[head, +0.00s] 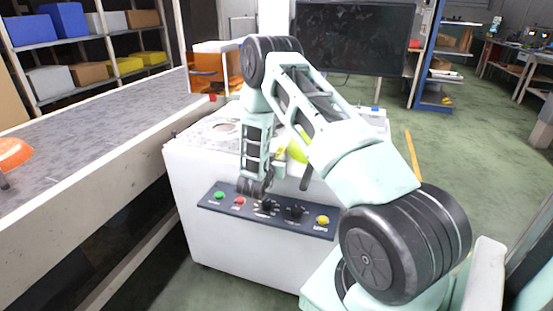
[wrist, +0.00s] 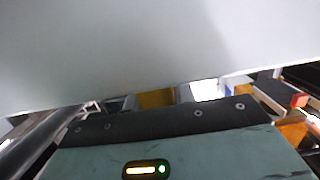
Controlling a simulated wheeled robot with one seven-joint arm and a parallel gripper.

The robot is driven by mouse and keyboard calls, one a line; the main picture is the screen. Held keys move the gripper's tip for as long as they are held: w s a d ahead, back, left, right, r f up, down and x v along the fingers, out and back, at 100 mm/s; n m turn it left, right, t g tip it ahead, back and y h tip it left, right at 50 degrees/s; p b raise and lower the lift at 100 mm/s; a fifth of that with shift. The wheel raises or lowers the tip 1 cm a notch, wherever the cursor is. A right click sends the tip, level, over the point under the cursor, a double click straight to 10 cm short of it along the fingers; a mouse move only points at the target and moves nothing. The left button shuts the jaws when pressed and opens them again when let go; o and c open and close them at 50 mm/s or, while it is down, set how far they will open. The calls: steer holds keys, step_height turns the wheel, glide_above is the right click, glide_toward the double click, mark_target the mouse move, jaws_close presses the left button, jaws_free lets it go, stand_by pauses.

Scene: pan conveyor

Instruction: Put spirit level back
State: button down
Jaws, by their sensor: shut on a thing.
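My gripper (head: 281,156) is above the white machine in the head view, partly hidden behind my arm. It is shut on a yellow-green thing that I take for the spirit level (head: 297,149); only a small part of it shows beside my forearm. The fingertips and the level's ends are hidden. In the wrist view a large pale surface fills the upper half, and I cannot tell what it is. The fingers and the level cannot be made out there.
The white machine (head: 230,237) has a dark button panel (head: 265,211) on its front. A grey conveyor (head: 100,117) runs along the left, with an orange pan (head: 12,154) at its near end. An orange bin (head: 215,68) stands behind. Green floor (head: 465,140) is open at right.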

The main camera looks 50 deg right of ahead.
steer(key=shift+f, duration=0.2)
steer(key=c, duration=1.2)
jaws_free()
steer(key=shift+r, duration=0.1)
steer(key=shift+o, duration=0.2)
steer(key=shift+r, duration=0.1)
